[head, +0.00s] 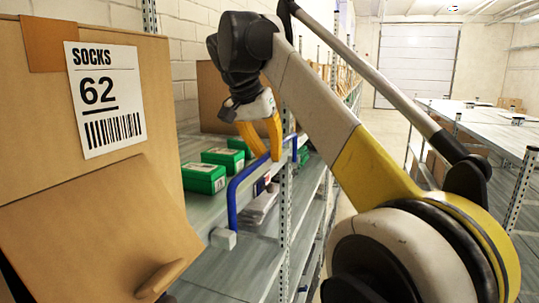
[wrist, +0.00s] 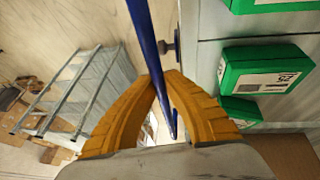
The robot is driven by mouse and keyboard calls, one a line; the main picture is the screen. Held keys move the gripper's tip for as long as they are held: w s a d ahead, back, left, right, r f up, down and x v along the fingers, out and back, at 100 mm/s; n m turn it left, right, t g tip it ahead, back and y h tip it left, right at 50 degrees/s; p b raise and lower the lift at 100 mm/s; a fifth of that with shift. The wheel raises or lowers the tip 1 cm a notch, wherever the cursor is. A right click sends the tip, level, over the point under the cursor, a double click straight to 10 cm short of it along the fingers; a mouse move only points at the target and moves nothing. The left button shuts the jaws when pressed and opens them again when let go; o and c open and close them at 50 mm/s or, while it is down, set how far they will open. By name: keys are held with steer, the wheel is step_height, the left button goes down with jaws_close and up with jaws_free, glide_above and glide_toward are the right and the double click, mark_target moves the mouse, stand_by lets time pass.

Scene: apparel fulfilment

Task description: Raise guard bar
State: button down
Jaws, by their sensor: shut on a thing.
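The blue guard bar (head: 233,195) runs along the front edge of the shelf in the head view, standing above the shelf board from a grey bracket. My gripper (head: 273,150) is at the bar's upper rail, its yellow fingers pointing down. In the wrist view the blue bar (wrist: 141,28) passes between my gripper's yellow fingertips (wrist: 160,82), which are closed on it. The exact contact is partly hidden by the fingers.
Green boxes (head: 204,178) sit on the shelf behind the bar. A large cardboard box labelled SOCKS 62 (head: 170,75) stands close at the left. An upright post (head: 285,215) is near the bar. Tables (head: 470,115) stand across the aisle at right.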

steer(key=c, duration=1.4)
jaws_free()
steer(key=shift+w, duration=0.1)
